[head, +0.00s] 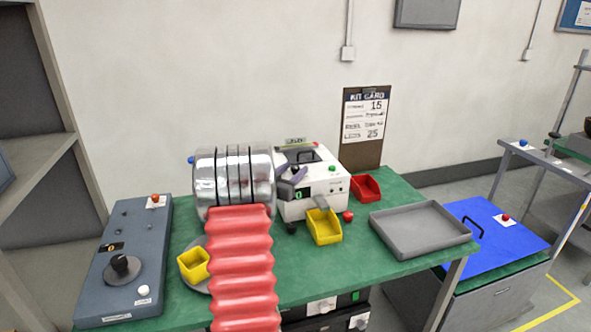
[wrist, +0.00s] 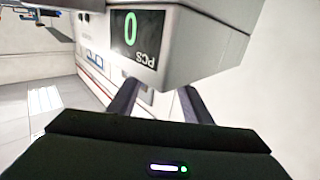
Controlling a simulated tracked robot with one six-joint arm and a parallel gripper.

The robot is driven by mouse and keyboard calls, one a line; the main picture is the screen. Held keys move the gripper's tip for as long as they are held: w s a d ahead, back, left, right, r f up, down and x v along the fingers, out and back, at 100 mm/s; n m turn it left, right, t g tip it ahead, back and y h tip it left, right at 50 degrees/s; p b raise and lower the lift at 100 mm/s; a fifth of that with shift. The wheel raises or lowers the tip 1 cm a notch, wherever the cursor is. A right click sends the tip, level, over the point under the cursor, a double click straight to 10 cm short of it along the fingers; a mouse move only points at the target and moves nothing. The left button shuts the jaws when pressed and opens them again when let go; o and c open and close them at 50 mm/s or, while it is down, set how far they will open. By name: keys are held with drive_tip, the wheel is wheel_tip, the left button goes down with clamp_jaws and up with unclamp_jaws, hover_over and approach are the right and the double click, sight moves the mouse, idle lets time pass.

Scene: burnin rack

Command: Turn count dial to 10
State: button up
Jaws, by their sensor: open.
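A white machine (head: 322,192) stands at the back of the green table, with a small green 0 on its front. In the wrist view its display (wrist: 136,40) shows a green 0 with PCS, appearing upside down. My gripper (head: 291,180) is open at the machine's left front, by the display; its two fingers (wrist: 160,98) show apart in the wrist view. A small dark round part shows between the fingers in the head view; I cannot tell whether it is the count dial. A black dial (head: 123,268) sits on the blue-grey panel at left, apart from my gripper.
Yellow bins (head: 324,228) stand before the machine and at left (head: 194,265). A red bin (head: 366,188) and an empty grey tray (head: 421,229) are to the right. A kit card (head: 366,116) stands behind. My arm hides the table's middle.

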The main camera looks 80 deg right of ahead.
drive_tip(key=shift+x, duration=0.8)
drive_tip(key=shift+a, duration=0.1)
drive_tip(key=shift+c, duration=0.3)
drive_tip(key=c, duration=1)
drive_tip(key=shift+n+t+h, duration=0.3)
drive_tip(key=shift+n+t, duration=0.5)
drive_tip(key=shift+t, duration=0.5)
drive_tip(key=shift+s+n+t, duration=0.1)
drive_tip(key=shift+n+t, duration=1.5)
drive_tip(key=shift+t, duration=0.9)
drive_tip(key=shift+n+t+y, duration=0.6)
drive_tip(key=shift+n+t, duration=0.4)
drive_tip(key=shift+t, duration=0.45)
drive_tip(key=shift+n+t+y, duration=0.6)
drive_tip(key=shift+n+t, duration=0.4)
drive_tip(key=shift+t, duration=0.45)
drive_tip(key=shift+n+t+y, duration=1.2)
drive_tip(key=shift+n+t, duration=0.1)
drive_tip(key=shift+t, duration=0.3)
drive_tip(key=shift+r+n+t+y, duration=0.1)
drive_tip(key=shift+n+t+y, duration=0.2)
drive_tip(key=shift+t, duration=0.1)
